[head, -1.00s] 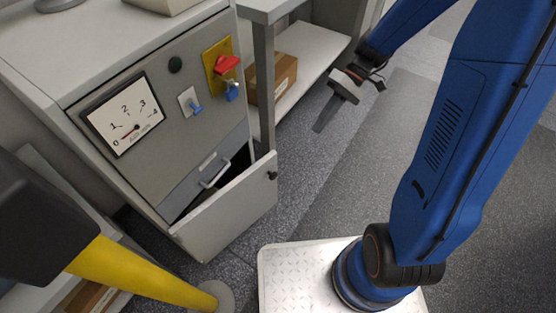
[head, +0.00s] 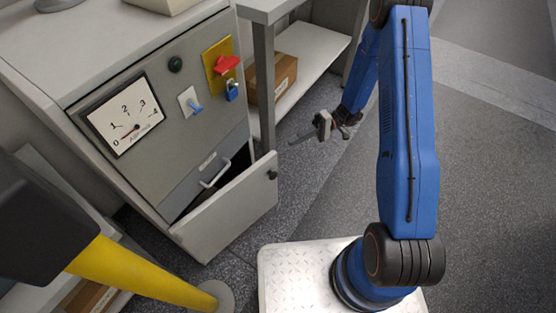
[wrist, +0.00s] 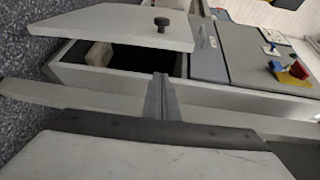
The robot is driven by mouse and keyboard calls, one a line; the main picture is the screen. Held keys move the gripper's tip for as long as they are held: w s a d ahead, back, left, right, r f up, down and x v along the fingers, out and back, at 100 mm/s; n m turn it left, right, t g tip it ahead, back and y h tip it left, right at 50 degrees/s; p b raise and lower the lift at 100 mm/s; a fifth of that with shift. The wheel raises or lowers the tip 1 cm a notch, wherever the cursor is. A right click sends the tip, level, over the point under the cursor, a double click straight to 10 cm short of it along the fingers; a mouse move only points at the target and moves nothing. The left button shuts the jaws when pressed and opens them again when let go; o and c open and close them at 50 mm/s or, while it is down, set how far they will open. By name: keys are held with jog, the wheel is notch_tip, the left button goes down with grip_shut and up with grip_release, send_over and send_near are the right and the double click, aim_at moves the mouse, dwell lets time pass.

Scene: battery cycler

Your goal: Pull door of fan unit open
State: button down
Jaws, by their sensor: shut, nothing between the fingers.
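The fan unit is a grey cabinet (head: 150,165) at the left in the head view. Its light grey lower door (head: 228,215) stands partly open, swung outward, with a dark gap behind it. A small black knob (head: 272,175) sits near the door's upper right corner. In the wrist view the door (wrist: 120,25) is at the upper left, with the knob (wrist: 162,23) near its right end and the dark interior (wrist: 130,56) below it. My gripper (head: 293,142) is right of the door and above the floor, apart from it. It is shut and empty.
The cabinet front carries a gauge (head: 123,115), a red switch (head: 227,65) and a blue padlock (head: 232,90). A table leg (head: 264,90) and a cardboard box (head: 272,80) stand behind. A yellow post (head: 140,275) is at the lower left. Floor at the right is open.

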jog(key=s+a+f+y, duration=0.1)
jog(key=s+a+f, duration=0.3)
jog(key=a, duration=0.3)
jog(key=shift+s+a+f+m+t, duration=0.2)
jog(key=shift+s+f+m+t, duration=0.15)
jog(key=shift+s, duration=0.45)
dwell(0.5)
